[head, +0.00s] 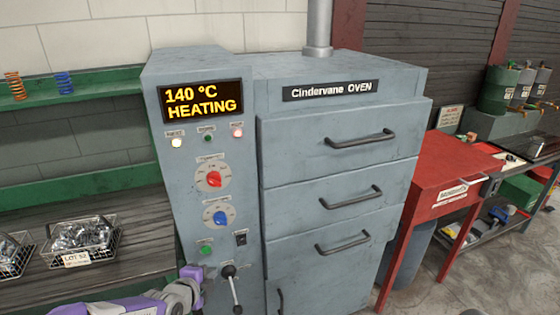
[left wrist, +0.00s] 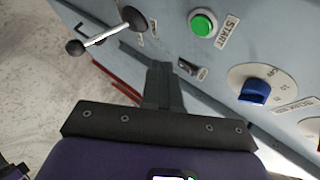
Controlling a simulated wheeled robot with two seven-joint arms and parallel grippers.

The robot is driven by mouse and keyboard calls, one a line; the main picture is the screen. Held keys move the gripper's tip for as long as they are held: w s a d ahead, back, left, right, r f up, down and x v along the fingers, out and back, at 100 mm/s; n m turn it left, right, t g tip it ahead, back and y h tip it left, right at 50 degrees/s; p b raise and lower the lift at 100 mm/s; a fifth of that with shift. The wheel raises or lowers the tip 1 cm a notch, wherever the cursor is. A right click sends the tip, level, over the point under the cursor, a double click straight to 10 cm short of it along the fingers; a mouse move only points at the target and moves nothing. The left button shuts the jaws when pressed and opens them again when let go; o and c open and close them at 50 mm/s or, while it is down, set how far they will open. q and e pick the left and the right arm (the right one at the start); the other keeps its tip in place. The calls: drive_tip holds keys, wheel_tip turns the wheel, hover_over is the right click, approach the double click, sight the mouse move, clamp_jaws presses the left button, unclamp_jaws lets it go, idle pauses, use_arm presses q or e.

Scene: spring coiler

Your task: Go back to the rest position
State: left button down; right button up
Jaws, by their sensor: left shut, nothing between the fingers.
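My left gripper (head: 190,292) is at the bottom of the head view, in front of the oven's control column. In the left wrist view its fingers (left wrist: 163,80) are shut together and empty, near the panel. The grey oven (head: 345,185) has a display (head: 202,101) reading 140 °C HEATING. Below are a red knob (head: 214,179), a blue knob (head: 220,217), a green button (head: 206,249) and a lever with a black ball (head: 229,271). The green START button (left wrist: 203,23) and the lever (left wrist: 105,35) also show in the left wrist view. My right gripper is out of view.
Wire baskets of metal parts (head: 84,237) stand on a dark bench at left. Orange (head: 15,86) and blue (head: 63,83) springs stand on the green shelf. A red table (head: 455,170) stands right of the oven. Three oven drawers with black handles are closed.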

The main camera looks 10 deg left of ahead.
use_arm(q)
drive_tip(key=s+d+f+n+g+h+p, duration=0.1)
drive_tip(key=s+d+f+n+g+p, duration=0.1)
drive_tip(key=d+f+n, duration=0.4)
drive_tip(key=s+d+f+n+g+h+p, duration=0.1)
drive_tip(key=s+d+f+n+g+h, duration=0.25)
drive_tip(key=f, duration=0.55)
drive_tip(key=s+d+f+n+g+p, duration=0.1)
drive_tip(key=s+d+f+n+g, duration=0.1)
drive_tip(key=s+d+f+n, duration=0.3)
drive_tip(key=s+d+f+n+g+p, duration=0.2)
drive_tip(key=s+d+f+n+g, duration=0.1)
drive_tip(key=s, duration=0.7)
wheel_tip(320, 180, down, 3)
drive_tip(key=shift+d+r+n+y, duration=0.2)
drive_tip(key=shift+d+n+y, duration=0.25)
drive_tip(key=shift+d+n, duration=0.6)
